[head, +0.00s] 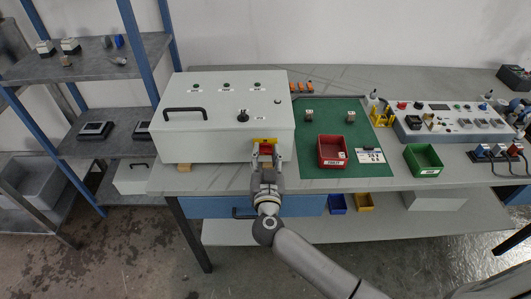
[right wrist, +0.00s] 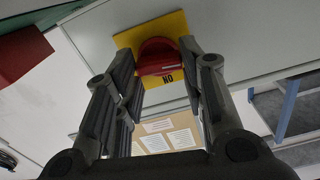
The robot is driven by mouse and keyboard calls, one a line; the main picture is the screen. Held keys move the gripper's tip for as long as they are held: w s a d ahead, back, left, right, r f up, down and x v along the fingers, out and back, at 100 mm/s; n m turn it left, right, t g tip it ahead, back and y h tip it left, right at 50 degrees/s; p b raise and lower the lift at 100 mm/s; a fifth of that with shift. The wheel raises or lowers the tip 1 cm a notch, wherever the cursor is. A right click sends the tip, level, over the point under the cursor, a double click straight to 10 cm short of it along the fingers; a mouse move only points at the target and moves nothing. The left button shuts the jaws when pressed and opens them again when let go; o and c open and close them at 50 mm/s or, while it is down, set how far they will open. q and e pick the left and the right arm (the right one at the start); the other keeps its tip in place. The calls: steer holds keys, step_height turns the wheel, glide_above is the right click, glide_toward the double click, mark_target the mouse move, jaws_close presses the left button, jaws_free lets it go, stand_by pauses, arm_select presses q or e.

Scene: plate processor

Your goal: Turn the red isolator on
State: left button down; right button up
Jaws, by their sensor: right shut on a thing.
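The red isolator (right wrist: 157,54) is a red rotary knob on a yellow plate (right wrist: 124,40), fixed to the front face of a white cabinet (head: 215,143). Dark letters, upside down in the right wrist view, show on the plate beside the knob and appear to read "ON". In the head view the yellow plate (head: 265,140) sits low at the cabinet's right end. My right gripper (head: 266,157) is in front of it, its fingers shut on the knob from both sides and partly hiding it. My left gripper is not in view.
A green mat (head: 313,112) with a red bin (head: 332,151) lies right of the cabinet. A green bin (head: 423,159) and a control panel (head: 460,122) stand further right. Shelves (head: 88,60) stand at the left. A blue drawer (head: 205,207) is under the bench.

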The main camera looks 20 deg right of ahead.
steer(key=m+p, duration=0.2)
steer(key=m, duration=0.1)
steer(key=shift+m, duration=0.3)
steer(key=shift+s+d+m+p, duration=0.1)
steer(key=shift+m+p, duration=0.2)
steer(key=shift+m, duration=0.6)
steer(key=m, duration=0.2)
steer(key=shift+f+m, duration=0.15)
steer(key=shift+m, duration=0.25)
steer(key=m, duration=0.3)
steer(key=shift+f+m, duration=0.15)
steer(key=shift+m, duration=0.15)
steer(key=shift+d+m+b, duration=0.1)
steer(key=shift+m+b, duration=0.35)
steer(key=shift+m, duration=1.75)
steer(key=o, duration=1)
